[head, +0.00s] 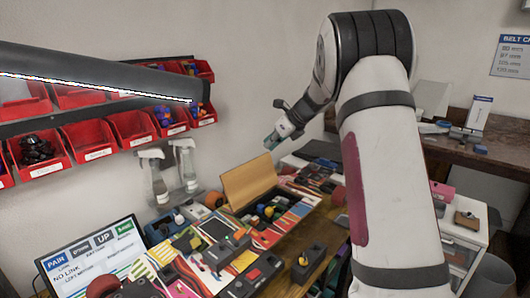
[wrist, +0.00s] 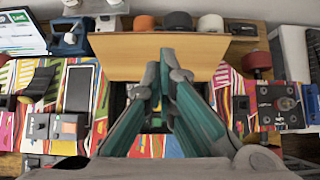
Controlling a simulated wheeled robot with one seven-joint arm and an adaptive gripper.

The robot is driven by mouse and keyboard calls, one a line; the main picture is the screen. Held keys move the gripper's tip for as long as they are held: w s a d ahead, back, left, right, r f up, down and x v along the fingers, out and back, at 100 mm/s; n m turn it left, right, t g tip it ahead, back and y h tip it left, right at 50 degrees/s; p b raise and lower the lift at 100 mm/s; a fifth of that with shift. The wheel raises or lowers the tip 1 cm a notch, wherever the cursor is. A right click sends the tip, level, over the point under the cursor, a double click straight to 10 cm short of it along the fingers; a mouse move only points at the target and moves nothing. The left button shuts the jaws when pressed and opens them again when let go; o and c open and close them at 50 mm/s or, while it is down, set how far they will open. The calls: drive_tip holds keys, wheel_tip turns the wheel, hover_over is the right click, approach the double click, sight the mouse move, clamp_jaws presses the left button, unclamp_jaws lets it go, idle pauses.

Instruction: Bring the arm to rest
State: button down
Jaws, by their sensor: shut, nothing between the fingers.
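My gripper (head: 273,140) is held up in the air above the back of the workbench, in front of the white wall in the head view. In the wrist view my gripper (wrist: 164,62) shows two green-sided fingers brought together at the tips, with nothing between them. A wooden box with its lid raised (head: 248,182) stands below it on the bench. In the wrist view the lid (wrist: 115,55) is behind the fingers, which hide part of the box's inside. The rest of my arm rises at the right of the head view.
Red bins (head: 133,127) hang on the wall at left. Spray bottles (head: 187,165) stand near the wall. A screen (head: 95,262) and several devices crowd the colourful bench mat. A dark lamp-like bar (head: 90,72) crosses the upper left. A side counter (head: 480,150) is at right.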

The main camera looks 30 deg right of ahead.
drive_tip(key=shift+s+r, duration=0.15)
drive_tip(key=shift+r, duration=0.15)
drive_tip(key=s+a+r+n+g, duration=0.1)
drive_tip(key=s+a+r+n, duration=0.3)
drive_tip(key=s+a+n, duration=0.6)
drive_tip(key=s+a+r+n+g, duration=0.2)
drive_tip(key=s+a+r+n, duration=0.3)
drive_tip(key=s+a, duration=0.5)
drive_tip(key=s+a+f+n+h, duration=0.1)
drive_tip(key=s+f+n, duration=0.2)
drive_tip(key=s+n, duration=0.5)
drive_tip(key=s+a+f+n+g+h, duration=0.1)
drive_tip(key=s+f+n, duration=0.3)
drive_tip(key=s+n, duration=0.5)
drive_tip(key=s+h, duration=0.1)
drive_tip(key=s, duration=0.6)
drive_tip(key=shift+s+a, duration=0.25)
drive_tip(key=shift+s, duration=0.1)
